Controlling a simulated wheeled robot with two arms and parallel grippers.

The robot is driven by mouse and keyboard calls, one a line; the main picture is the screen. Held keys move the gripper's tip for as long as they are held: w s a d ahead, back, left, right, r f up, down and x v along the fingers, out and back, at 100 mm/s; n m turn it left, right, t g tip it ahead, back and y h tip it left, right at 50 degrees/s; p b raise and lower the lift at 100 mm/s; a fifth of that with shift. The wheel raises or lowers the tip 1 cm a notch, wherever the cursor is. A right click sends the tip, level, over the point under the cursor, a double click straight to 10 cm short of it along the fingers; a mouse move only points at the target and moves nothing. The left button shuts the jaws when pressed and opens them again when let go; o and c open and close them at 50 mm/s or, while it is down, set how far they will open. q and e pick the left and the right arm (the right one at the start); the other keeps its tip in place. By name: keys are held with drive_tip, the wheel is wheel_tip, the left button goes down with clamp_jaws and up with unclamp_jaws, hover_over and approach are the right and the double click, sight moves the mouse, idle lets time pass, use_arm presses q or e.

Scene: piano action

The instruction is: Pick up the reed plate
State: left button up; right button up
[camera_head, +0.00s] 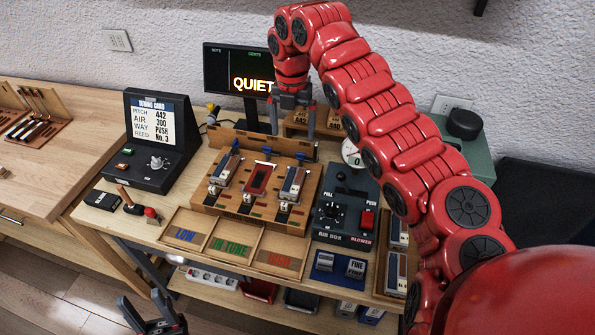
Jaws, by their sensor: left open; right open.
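A wooden fixture (243,219) on the bench holds three pieces side by side: a silver-topped block at left (222,172), a flat red-framed piece in the middle (259,178) and a silver-topped block at right (292,184). Similar silver pieces (392,272) lie in a wooden holder at the bench's right end. I cannot tell which piece is the reed plate. My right gripper (292,131) points down, open and empty, behind the fixture in front of the monitor. My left gripper (158,325) is open at the bottom edge, in front of the bench, apart from everything.
Three shallow labelled trays (230,246) line the bench's front. A tuning card console (150,140) stands at left. The monitor (236,72) reads QUIET. My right arm hides part of the back right.

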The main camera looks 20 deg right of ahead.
drive_tip(key=p, duration=0.4)
hover_over(293, 180)
drive_tip(key=f, duration=1.1)
drive_tip(key=shift+w+f, duration=0.2)
drive_tip(key=shift+f, duration=0.15)
drive_tip(key=shift+s+f+p, duration=0.1)
drive_tip(key=shift+f+p, duration=0.25)
drive_tip(key=shift+f, duration=0.1)
wheel_tip(293, 180, down, 4)
drive_tip(key=shift+s+r+p, duration=0.1)
drive_tip(key=shift+p, duration=0.8)
drive_tip(key=shift+f, duration=0.35)
clamp_jaws()
drive_tip(key=shift+r, duration=0.2)
